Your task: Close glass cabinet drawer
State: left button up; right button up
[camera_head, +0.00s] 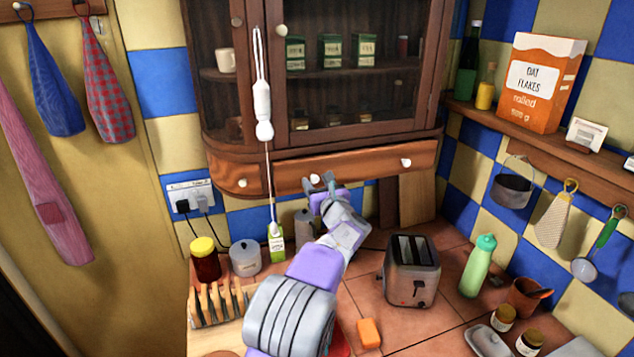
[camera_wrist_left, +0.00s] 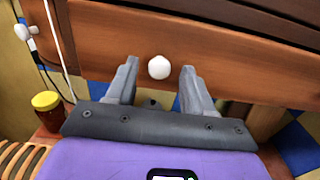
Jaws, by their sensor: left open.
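The glass cabinet (camera_head: 347,135) hangs on the tiled wall, with its wooden drawer (camera_head: 365,167) along the bottom. The drawer front appears to stand out a little from the cabinet; how far is hard to tell. It bears white knobs, and the middle knob (camera_wrist_left: 158,67) shows clearly in the left wrist view. My left gripper (camera_head: 320,182) is open and empty in front of the drawer. Its fingers lie on either side of the middle knob in the wrist view, pointing at the drawer front; contact cannot be told. My right gripper is not in view.
A white cord with a pull (camera_head: 263,115) hangs in front of the cabinet, left of my gripper. Below are a toaster (camera_head: 411,270), a red-brown jar (camera_head: 205,262) and a grey pot (camera_head: 245,258) on the counter. A shelf (camera_head: 540,145) runs along the right wall.

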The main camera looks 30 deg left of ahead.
pick_arm(q)
jog(key=shift+w+a+r, duration=0.1)
jog(key=shift+w+a, duration=0.1)
jog(key=shift+a, duration=0.2)
grip_shut()
